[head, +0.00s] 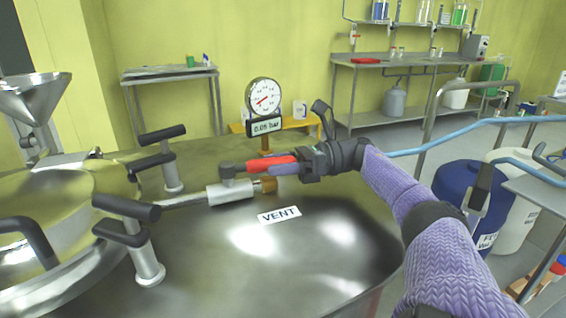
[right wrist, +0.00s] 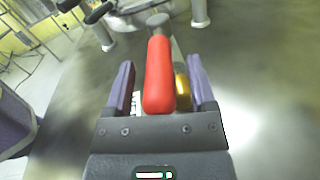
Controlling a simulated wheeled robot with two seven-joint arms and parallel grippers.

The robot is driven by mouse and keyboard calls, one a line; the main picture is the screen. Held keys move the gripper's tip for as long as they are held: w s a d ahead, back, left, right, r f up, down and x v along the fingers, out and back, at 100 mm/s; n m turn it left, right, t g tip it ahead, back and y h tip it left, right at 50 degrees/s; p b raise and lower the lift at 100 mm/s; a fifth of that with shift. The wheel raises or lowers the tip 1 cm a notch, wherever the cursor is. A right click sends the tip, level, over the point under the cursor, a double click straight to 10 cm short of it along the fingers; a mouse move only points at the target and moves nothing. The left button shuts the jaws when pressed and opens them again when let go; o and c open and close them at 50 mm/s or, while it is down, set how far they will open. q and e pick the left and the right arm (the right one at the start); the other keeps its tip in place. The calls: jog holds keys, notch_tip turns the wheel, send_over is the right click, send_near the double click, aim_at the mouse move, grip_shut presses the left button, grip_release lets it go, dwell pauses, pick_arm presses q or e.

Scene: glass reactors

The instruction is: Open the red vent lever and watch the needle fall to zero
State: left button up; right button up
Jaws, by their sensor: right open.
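The red vent lever (head: 268,163) sits on a metal valve (head: 232,192) on top of the steel vessel, behind the VENT label (head: 279,215). My right gripper (head: 282,166) is at the lever, and in the right wrist view the lever (right wrist: 158,75) lies between the two purple fingers (right wrist: 160,88). The fingers are open, with gaps visible beside the lever. The round gauge (head: 263,97) stands behind the valve with a red needle, and its display (head: 265,126) appears to read 0.05 bar. My left gripper is not in view.
Black-handled clamps (head: 127,208) stand on the vessel lid left of the valve. A metal funnel (head: 33,95) is at the far left. A blue drum (head: 470,196) stands on the floor at right, below a blue hose (head: 480,124). Shelves and tables line the back wall.

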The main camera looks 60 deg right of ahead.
jog(key=b+v, duration=0.1)
jog(key=v, duration=0.4)
jog(key=shift+f, duration=0.2)
jog(key=d+b, duration=0.1)
jog(key=b, duration=0.1)
jog(key=shift+s+f+b, duration=0.15)
jog(key=shift+s+b, duration=0.2)
jog(key=shift+s, duration=0.05)
jog(key=shift+s+d, duration=0.25)
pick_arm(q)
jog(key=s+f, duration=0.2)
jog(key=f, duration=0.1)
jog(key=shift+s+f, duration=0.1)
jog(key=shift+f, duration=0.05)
pick_arm(e)
jog(key=shift+s+r, duration=0.15)
jog(key=shift+r, duration=0.2)
